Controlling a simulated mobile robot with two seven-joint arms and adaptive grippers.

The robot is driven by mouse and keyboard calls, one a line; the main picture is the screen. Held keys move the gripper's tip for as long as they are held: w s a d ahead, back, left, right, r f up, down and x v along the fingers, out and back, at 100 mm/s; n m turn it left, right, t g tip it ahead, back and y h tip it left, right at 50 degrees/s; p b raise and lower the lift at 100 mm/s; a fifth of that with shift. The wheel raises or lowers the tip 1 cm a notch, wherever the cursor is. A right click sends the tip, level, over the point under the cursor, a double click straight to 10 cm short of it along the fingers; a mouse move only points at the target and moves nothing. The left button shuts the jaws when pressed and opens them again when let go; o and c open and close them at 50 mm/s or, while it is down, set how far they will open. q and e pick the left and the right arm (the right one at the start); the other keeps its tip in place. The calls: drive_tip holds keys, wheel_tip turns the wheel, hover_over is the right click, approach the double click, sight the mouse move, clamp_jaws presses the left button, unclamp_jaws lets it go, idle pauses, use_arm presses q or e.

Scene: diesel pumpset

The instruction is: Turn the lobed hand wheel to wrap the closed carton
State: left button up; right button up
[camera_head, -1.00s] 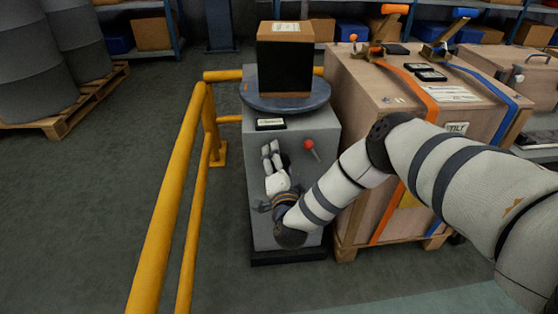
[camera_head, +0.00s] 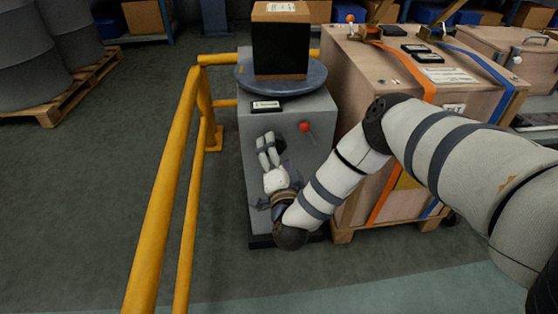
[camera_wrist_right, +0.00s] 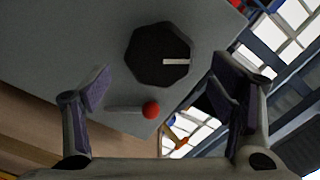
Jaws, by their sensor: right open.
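The lobed hand wheel (camera_wrist_right: 152,58) is dark, with a white bar mark, on the grey machine's face in the right wrist view. In the head view my gripper mostly covers it. My right gripper (camera_wrist_right: 160,88) is open and empty, its fingers apart below the wheel in the wrist view; they do not appear to touch it. It also shows in front of the machine in the head view (camera_head: 267,143). The closed carton (camera_head: 281,48), dark-sided with a brown top and lower band, stands upright on the round turntable (camera_head: 300,93). My left gripper is out of view.
A red-knobbed lever (camera_head: 305,127) sticks out beside the wheel; it also shows between my fingers in the wrist view (camera_wrist_right: 150,110). A yellow rail (camera_head: 168,190) runs left of the machine. A strapped wooden crate (camera_head: 372,90) stands close on the right.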

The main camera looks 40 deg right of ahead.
drive_tip(key=v, duration=0.8)
drive_tip(key=shift+d, duration=0.1)
drive_tip(key=p+x, duration=0.3)
drive_tip(key=x, duration=0.9)
drive_tip(key=shift+w, duration=0.2)
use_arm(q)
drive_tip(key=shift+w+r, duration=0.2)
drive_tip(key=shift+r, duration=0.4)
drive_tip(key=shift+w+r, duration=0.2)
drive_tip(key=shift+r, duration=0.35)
use_arm(e)
drive_tip(key=c, duration=1.2)
